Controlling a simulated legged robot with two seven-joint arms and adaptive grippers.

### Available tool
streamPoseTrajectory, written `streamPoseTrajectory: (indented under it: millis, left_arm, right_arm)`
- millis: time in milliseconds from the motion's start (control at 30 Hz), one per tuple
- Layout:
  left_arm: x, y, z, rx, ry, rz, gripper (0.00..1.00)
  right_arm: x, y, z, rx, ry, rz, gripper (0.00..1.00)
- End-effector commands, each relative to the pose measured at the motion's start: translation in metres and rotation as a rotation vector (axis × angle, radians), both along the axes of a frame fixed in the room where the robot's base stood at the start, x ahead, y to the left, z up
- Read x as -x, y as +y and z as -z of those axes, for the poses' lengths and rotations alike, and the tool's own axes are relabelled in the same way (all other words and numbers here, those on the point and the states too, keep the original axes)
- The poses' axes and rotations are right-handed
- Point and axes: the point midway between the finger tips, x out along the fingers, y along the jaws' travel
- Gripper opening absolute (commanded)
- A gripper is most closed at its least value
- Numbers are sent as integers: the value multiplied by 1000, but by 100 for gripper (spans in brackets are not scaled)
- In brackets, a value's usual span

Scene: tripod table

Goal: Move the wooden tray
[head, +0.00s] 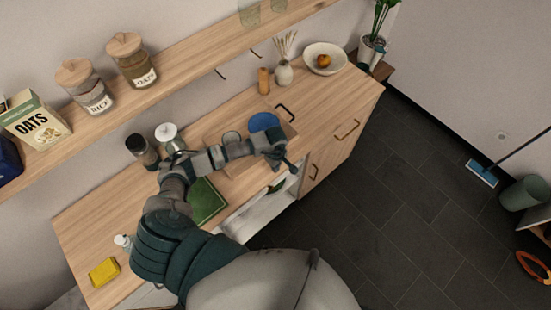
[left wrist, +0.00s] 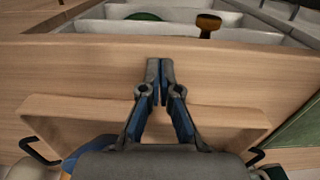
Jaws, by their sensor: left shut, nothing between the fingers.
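The wooden tray (head: 288,129) lies on the counter in the head view, with a black handle (head: 285,111) at its right end. A blue plate (head: 264,121) and a clear glass (head: 232,137) show at the tray; my left arm hides part of it. My left gripper (head: 291,166) is shut and empty near the counter's front edge, in front of the tray. In the left wrist view, the shut fingertips (left wrist: 160,72) show above the tray's near rim (left wrist: 100,107), with a black handle at each end. My right gripper is not in view.
An open drawer (head: 252,218) with white compartments is below the front edge; the left wrist view shows a green item and a brown-handled item inside. A green board (head: 206,201), yellow sponge (head: 104,272), jars, vase (head: 284,74) and bowl (head: 324,58) stand around. A shelf runs above.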

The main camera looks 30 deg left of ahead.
Motion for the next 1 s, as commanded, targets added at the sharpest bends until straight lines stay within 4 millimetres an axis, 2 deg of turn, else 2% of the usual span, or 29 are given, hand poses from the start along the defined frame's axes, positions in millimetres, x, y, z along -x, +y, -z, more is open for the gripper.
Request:
streamPoseTrajectory:
  millis: [33, 233, 667, 767, 900, 1000]
  left_arm:
    - [-6, 12, -6, -2, -4, -7, 0]
    - [-13, 31, -4, 0, -2, -5, 0]
    - [-16, 36, -4, 1, -4, -3, 0]
    - [-18, 42, -2, -1, -5, -4, 0]
    - [-26, 62, 1, -5, -6, -6, 0]
    - [-29, 70, -1, -1, -5, -5, 0]
  right_arm:
    - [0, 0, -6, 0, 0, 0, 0]
    - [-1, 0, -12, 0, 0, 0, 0]
    - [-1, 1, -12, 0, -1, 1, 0]
    - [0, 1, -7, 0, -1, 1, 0]
    - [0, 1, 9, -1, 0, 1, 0]
    - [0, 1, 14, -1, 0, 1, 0]
